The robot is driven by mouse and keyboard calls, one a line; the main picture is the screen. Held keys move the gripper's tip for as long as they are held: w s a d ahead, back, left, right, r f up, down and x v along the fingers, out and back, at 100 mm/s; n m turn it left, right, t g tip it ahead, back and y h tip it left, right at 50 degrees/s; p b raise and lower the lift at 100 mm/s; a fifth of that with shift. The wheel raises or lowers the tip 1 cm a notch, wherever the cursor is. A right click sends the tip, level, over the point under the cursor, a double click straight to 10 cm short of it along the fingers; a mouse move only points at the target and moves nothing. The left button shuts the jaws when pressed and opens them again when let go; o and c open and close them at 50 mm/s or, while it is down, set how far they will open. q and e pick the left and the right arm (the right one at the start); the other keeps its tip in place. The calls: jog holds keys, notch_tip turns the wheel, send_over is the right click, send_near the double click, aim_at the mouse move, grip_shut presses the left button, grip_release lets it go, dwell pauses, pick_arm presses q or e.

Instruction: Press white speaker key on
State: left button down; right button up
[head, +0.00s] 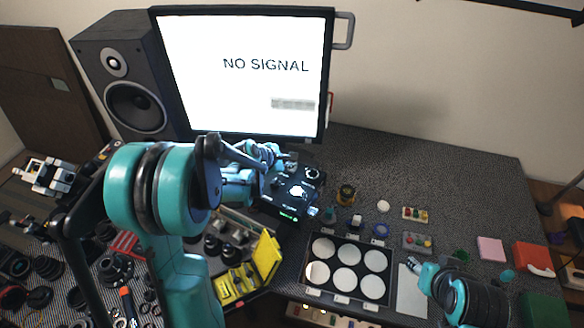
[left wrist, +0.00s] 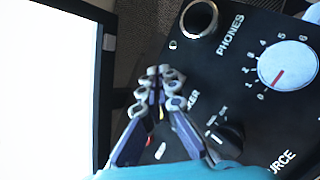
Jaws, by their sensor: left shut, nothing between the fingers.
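A black audio box (head: 268,206) with knobs and a green light stands in front of the monitor. Its panel (left wrist: 218,72) fills the right of the left wrist view, with "PHONES" and partly hidden "SPEAKER" lettering. My left gripper (head: 284,158) is over the box's back left part. In the left wrist view its fingertips (left wrist: 160,78) are together and empty, left of the "KER" letters. A small white piece (left wrist: 160,150), possibly the speaker key, shows between the finger links; I cannot tell its position. My right gripper (head: 413,264) is far right of the box, its jaws too small to read.
The panel has a white dial (left wrist: 288,66), a black selector knob (left wrist: 226,138) and a metal phones socket (left wrist: 199,18). The monitor (head: 328,75) reads "NO SIGNAL". A speaker (head: 92,70) stands left of it. A tray with white discs (head: 309,284) and a yellow-lined case (head: 266,255) lie in front.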

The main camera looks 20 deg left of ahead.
aim_at(291, 170)
pick_arm(q)
jog(key=shift+f, duration=0.15)
jog(key=shift+f+b, duration=0.35)
jog(key=shift+b, duration=0.2)
jog(key=shift+r, duration=0.1)
jog(key=shift+r+p, duration=0.3)
jog(key=shift+r, duration=0.1)
jog(key=shift+r+p, duration=2.15)
jog(key=shift+r, duration=0.95)
jog(key=shift+f, duration=0.1)
